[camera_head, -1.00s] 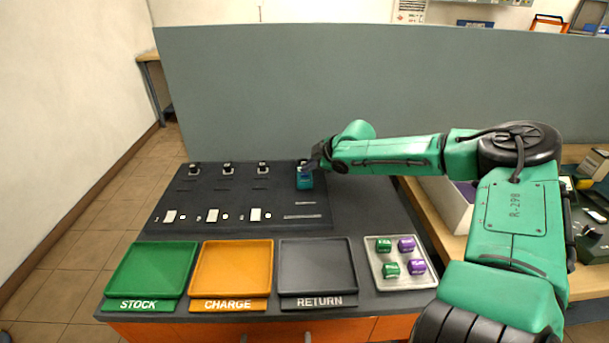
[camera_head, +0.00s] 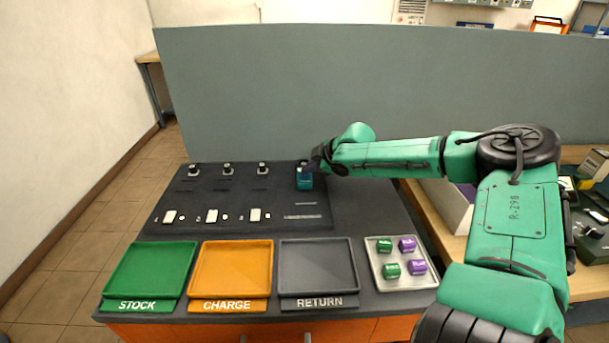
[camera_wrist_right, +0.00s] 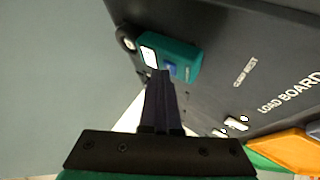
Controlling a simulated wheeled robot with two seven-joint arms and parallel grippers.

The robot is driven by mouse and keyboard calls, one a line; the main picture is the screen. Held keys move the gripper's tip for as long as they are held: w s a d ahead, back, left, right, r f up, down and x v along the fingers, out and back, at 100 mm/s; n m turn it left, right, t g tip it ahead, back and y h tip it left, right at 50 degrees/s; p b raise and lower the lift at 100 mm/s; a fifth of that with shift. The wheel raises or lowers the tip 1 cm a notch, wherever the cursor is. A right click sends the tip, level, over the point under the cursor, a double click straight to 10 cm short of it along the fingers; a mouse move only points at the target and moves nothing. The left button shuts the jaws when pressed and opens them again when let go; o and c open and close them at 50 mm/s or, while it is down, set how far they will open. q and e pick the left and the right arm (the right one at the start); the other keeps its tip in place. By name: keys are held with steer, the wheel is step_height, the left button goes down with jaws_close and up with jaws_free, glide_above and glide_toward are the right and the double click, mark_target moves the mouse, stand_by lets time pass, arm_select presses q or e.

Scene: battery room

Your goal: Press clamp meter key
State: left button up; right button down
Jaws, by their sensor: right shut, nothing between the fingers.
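The clamp meter (camera_head: 305,181) is a small teal device at the right end of the dark load board (camera_head: 240,190). In the wrist view the closed fingertips (camera_wrist_right: 160,74) are in front of the meter and overlap the area by the blue key. I cannot tell whether they touch it. My left gripper is not in view.
Green STOCK (camera_head: 152,268), orange CHARGE (camera_head: 232,268) and grey RETURN (camera_head: 317,265) trays line the front. A pale tray (camera_head: 401,284) holds green and purple blocks. Several small posts and white switches sit on the board. A grey panel (camera_head: 350,90) stands behind.

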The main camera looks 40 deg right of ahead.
mark_target(308, 176)
steer(key=shift+r+p, duration=0.7)
steer(key=shift+p, duration=0.05)
step_height(308, 176, up, 5)
steer(key=p, duration=0.5)
steer(key=shift+r, duration=0.15)
stand_by(0.4)
